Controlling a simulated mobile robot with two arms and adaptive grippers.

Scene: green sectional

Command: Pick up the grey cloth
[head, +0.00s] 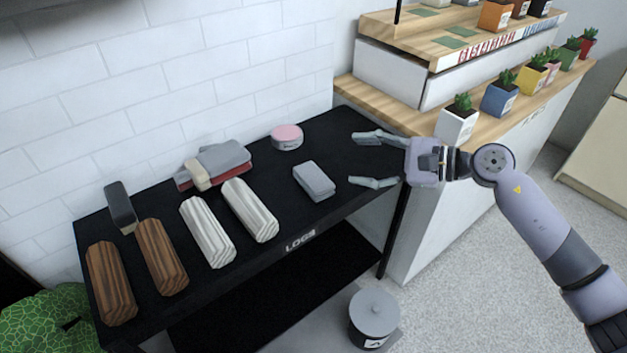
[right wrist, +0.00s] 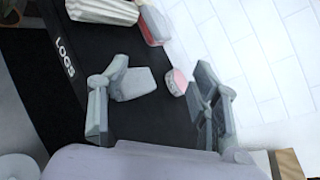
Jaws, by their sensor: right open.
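A folded grey cloth (head: 314,181) lies flat on the black table (head: 345,128), right of the white logs. It also shows in the right wrist view (right wrist: 134,84), close beside one finger. A second grey folded piece (head: 222,158) lies on a small pile with red and cream pieces by the wall. My right gripper (head: 354,158) is open and empty over the table's right end, its fingers pointing left toward the grey cloth. In the right wrist view, its fingers (right wrist: 160,75) stand wide apart. My left gripper is not in view.
A round pink-topped tin (head: 287,137) stands behind the cloth, near the wall. White logs (head: 250,210), brown logs (head: 161,257) and a brush (head: 120,207) lie to the left. A counter with potted plants (head: 456,120) is at right. A lidded grey bin (head: 374,313) stands below.

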